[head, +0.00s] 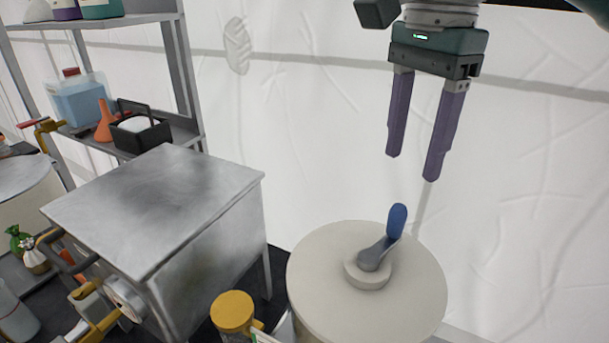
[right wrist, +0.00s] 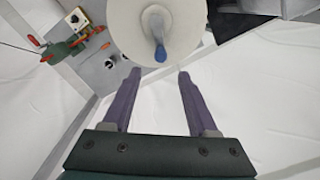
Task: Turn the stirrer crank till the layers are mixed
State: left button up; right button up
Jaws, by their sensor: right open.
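The stirrer is a pale round drum (head: 325,275) with a raised hub on its lid. A grey crank arm (head: 376,253) rises from the hub and ends in a blue handle (head: 397,220). The crank points to the upper right in the head view. My right gripper (head: 410,167) has purple fingers, is open and empty, and hangs above and behind the handle, apart from it. In the right wrist view the blue handle (right wrist: 160,54) lies just beyond the fingertips, between their lines. The layers inside the drum are hidden. My left gripper is not in view.
A yellow-lidded jar (head: 232,312) sits close to the drum's left side. A shelf (head: 185,132) with a blue canister (head: 80,100) and an orange funnel (head: 104,122) is at the back left. A white tent wall (head: 310,130) lies behind.

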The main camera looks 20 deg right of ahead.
aim_at(401, 207)
jog(key=shift+f, duration=0.2)
notch_tip(401, 207, down, 8)
jog(key=p, duration=0.2)
jog(key=shift+f+p, duration=0.15)
jog(key=shift+p, duration=0.2)
jog(key=shift+f, duration=0.5)
jog(key=shift+c, duration=0.2)
grip_shut()
